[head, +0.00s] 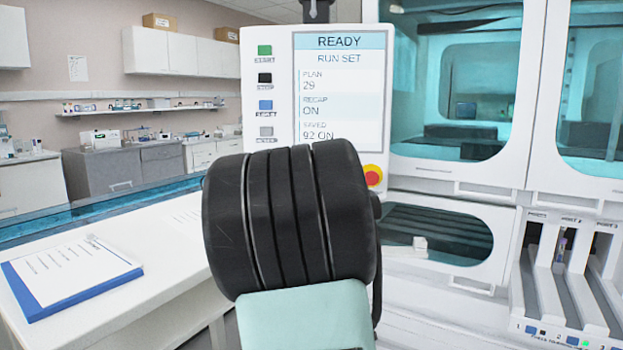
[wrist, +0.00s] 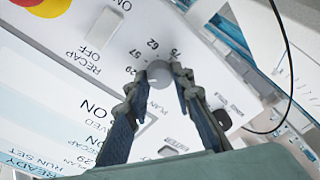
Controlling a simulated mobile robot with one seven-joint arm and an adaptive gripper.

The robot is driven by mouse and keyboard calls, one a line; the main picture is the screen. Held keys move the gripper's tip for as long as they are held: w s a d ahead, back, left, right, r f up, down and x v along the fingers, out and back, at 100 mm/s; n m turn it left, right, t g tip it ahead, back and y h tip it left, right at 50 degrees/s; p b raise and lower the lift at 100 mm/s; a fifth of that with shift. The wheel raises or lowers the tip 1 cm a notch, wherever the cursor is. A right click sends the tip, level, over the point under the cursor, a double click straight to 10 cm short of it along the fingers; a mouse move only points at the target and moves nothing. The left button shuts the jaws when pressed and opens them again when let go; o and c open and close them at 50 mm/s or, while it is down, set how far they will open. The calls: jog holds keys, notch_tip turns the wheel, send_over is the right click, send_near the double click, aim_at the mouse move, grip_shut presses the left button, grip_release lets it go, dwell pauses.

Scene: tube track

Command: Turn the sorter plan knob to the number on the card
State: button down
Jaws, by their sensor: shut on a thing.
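The plan knob (wrist: 159,73) is a small grey round knob on the white panel in the wrist view. Numbers stand around it; I read 29, 62 and what looks like 75, with PLAN printed beside it. My gripper (wrist: 161,80) has its two fingers closed on opposite sides of the knob. The knob's pointer cannot be made out. In the head view my arm hides the knob and fingers. The screen (head: 338,92) reads READY, RUN SET, PLAN 29, RECAP ON, SAVED 92 ON. A white sheet on a blue board (head: 70,273) lies at the left; its writing is too small to read.
A recap control (wrist: 103,30) marked ON and OFF is near the knob. The red emergency button (head: 373,175) is on the same panel. Coloured buttons (head: 265,90) line the screen's left side. Rack slots (head: 565,270) stand at right. The white bench (head: 150,285) has clear room.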

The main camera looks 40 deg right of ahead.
jog(key=c, duration=1.7)
grip_release()
jog(key=shift+o, duration=0.2)
jog(key=v, duration=0.7)
jog(key=shift+s+a, duration=0.15)
jog(key=shift+s, duration=0.1)
